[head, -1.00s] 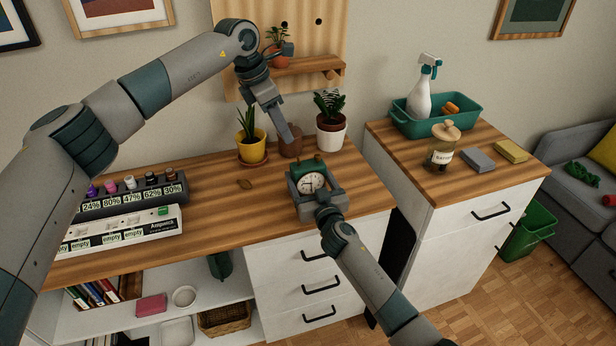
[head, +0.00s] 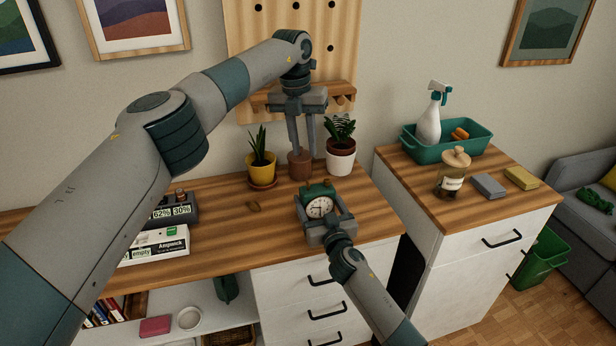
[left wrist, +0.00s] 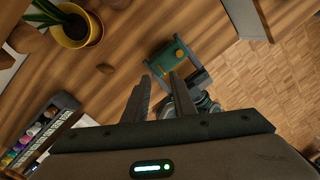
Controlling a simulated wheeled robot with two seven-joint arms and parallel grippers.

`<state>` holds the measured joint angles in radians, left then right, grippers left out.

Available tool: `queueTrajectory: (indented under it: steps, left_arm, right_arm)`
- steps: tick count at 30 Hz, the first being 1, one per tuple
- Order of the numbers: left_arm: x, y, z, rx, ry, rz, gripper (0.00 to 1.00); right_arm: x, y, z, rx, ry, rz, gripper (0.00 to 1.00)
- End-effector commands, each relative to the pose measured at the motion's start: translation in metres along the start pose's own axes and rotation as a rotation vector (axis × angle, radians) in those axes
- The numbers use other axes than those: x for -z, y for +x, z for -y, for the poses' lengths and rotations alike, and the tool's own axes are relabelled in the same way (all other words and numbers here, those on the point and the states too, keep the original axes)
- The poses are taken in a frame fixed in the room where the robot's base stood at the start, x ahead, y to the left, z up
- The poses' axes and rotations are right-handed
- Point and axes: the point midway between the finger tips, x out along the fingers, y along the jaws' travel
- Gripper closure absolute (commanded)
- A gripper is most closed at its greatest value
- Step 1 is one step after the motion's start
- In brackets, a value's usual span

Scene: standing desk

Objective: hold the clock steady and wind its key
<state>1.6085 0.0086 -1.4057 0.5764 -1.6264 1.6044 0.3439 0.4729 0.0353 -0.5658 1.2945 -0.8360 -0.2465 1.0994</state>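The green clock (head: 319,190) with a round white face stands on the wooden desk. It also shows from above in the left wrist view (left wrist: 166,58), with a brass-coloured part, probably the key (left wrist: 190,68), on its back. My right gripper (head: 321,210) has a finger along each side of the clock and appears closed on it. My left gripper (head: 302,150) is up behind the clock, fingers pointing down, apart and empty. In the left wrist view its open fingers (left wrist: 160,76) point towards the clock without touching it. The key is hidden in the head view.
Behind the clock stand a yellow-potted plant (head: 261,169), a brown pot (head: 299,170) and a white-potted plant (head: 340,162). A label rack (head: 174,212) and a white box (head: 157,246) sit at left. Desk left of the clock is mostly clear.

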Motion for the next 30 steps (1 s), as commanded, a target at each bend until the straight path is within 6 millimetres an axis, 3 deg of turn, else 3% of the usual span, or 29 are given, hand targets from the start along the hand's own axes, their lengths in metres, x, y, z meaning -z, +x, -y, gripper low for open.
queueTrajectory:
  steps: [6, 12, 30]
  left_arm:
    - [0.000, -0.014, 0.010, -0.066, -0.341, -0.031, 0.76]
    - [0.002, -0.022, 0.013, -0.098, -0.508, -0.036, 0.76]
    - [0.003, -0.019, 0.013, -0.104, -0.539, -0.037, 0.76]
  right_arm:
    - [-0.001, 0.000, 0.000, 0.000, 0.000, 0.001, 0.56]
    - [-0.001, 0.000, 0.000, 0.000, 0.000, 0.001, 0.56]
    - [-0.001, 0.000, 0.000, 0.000, 0.000, 0.001, 0.56]
